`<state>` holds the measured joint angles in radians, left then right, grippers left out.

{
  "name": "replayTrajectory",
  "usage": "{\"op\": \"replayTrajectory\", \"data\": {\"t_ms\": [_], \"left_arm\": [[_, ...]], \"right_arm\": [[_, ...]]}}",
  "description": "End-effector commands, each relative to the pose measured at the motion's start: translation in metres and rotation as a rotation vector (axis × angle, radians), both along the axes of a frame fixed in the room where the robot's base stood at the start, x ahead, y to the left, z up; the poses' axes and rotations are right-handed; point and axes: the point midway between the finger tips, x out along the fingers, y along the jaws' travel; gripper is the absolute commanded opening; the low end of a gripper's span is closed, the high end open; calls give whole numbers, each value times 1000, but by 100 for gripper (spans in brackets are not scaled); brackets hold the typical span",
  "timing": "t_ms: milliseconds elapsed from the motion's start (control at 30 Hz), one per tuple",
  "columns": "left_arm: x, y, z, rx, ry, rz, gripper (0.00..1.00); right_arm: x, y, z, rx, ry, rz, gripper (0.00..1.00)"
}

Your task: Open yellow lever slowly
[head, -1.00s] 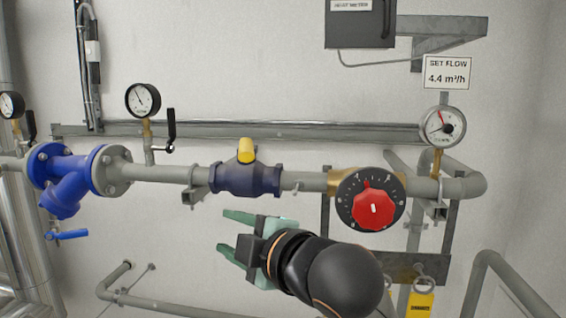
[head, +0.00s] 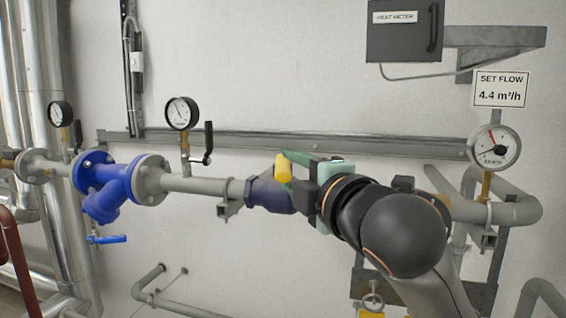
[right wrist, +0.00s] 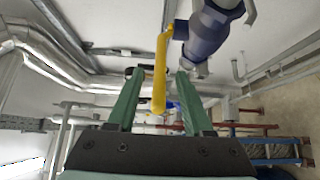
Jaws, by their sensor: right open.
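The yellow lever (head: 283,168) sits on the dark blue valve body (head: 266,195) in the grey pipe. In the right wrist view the lever (right wrist: 160,70) appears as a long yellow bar beside the blue valve body (right wrist: 208,32). My right gripper (head: 291,170) is open, with its green fingers at the lever. In the right wrist view my right gripper (right wrist: 158,78) has a finger on each side of the lever, with gaps visible. My left gripper is not in view.
My right arm hides the red flow knob. A gauge (head: 494,148) stands at right under the SET FLOW sign (head: 501,89). Left of the valve are another gauge (head: 182,113), a black handle (head: 208,142) and a blue strainer (head: 106,188). A wall rail (head: 330,143) runs behind.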

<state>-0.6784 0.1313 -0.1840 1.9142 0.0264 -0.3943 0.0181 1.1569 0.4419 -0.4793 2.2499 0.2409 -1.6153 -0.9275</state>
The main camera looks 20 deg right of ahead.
Motion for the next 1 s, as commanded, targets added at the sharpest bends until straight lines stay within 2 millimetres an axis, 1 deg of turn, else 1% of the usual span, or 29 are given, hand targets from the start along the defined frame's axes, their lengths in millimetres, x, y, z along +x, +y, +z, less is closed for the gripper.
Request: {"op": "replayTrajectory", "data": {"t_ms": [33, 100, 233, 400, 633, 667, 1000], "left_arm": [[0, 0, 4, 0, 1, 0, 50], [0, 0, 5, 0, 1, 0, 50], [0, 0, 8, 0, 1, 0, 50], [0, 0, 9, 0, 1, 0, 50], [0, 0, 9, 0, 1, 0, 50], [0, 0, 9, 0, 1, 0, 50], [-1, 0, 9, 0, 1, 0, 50]], "right_arm": [[10, 1, 1, 1, 6, 0, 51], [21, 2, 0, 1, 4, 0, 51], [35, 4, 1, 1, 2, 1, 51], [43, 4, 0, 0, 0, 1, 51], [43, 5, 0, 0, 0, 1, 51], [43, 5, 0, 1, 0, 1, 49], [43, 5, 0, 1, 0, 1, 11]]}}
